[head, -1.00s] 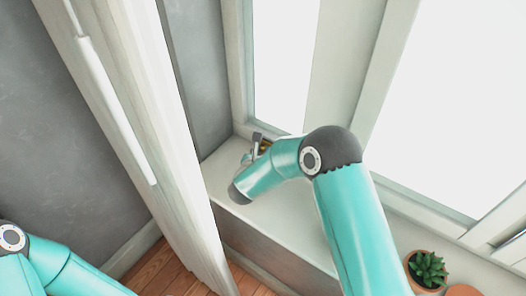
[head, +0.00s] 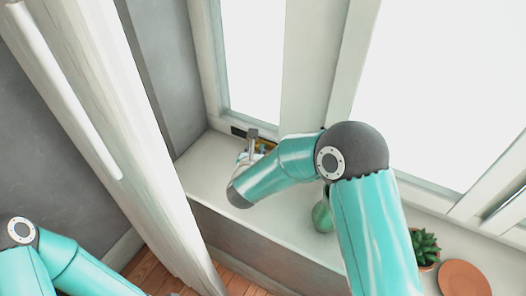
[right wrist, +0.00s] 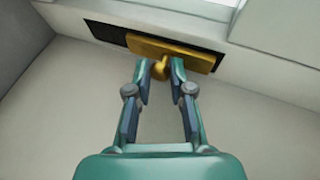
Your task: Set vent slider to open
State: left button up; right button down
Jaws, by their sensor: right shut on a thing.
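The vent slider is a brass plate with a round knob (right wrist: 160,68), set in a dark slot (right wrist: 105,30) low on the window frame. In the right wrist view the dark slot is bare at the plate's left end, and the plate sits towards the right. My right gripper (right wrist: 160,72) is shut on the knob, with one finger on each side. In the head view the gripper (head: 251,145) hides much of the slider; a bit of brass (head: 269,147) shows to its right and dark slot (head: 238,131) to its left. My left gripper is out of view.
The pale sill (head: 215,165) is clear around the slider. A green rounded object (head: 322,217), partly hidden by my right arm, stands on it. A potted succulent (head: 425,247) and a terracotta disc (head: 464,279) are further right. A pale curtain (head: 120,140) hangs at left.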

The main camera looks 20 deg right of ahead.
jog(key=shift+s+d+f, duration=0.15)
jog(key=shift+s, duration=0.05)
jog(key=c, duration=1.5)
grip_release()
jog(key=shift+o, duration=0.9)
jog(key=shift+s, duration=0.1)
jog(key=shift+s+a+r, duration=0.2)
jog(key=shift+s+r, duration=0.2)
jog(key=shift+s, duration=0.1)
jog(key=v, duration=1)
jog(key=shift+s+a, duration=0.1)
jog(key=shift+s, duration=0.2)
